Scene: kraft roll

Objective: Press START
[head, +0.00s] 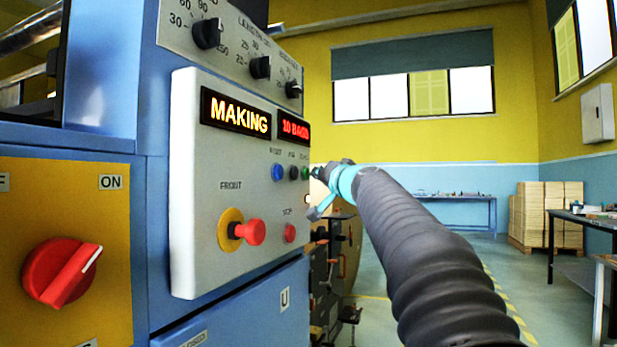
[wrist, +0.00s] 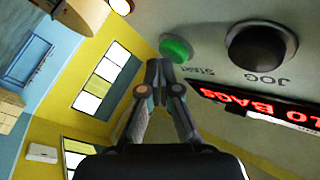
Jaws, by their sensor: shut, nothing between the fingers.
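The green START button (wrist: 175,47) sits on the grey control panel (head: 205,150), with its label beside it in the wrist view. In the head view, the green button (head: 305,173) is the rightmost of a small row. My gripper (wrist: 161,68) is shut and empty, its fingertips at the edge of the green button in the wrist view. In the head view my gripper (head: 317,172) is just right of the button. I cannot tell whether they touch.
The black JOG button (wrist: 260,46) and a blue button (head: 277,172) are beside START. Below are a red mushroom button (head: 250,232) on a yellow collar and a red STOP button (head: 290,233). A red ON switch (head: 62,272) is at left.

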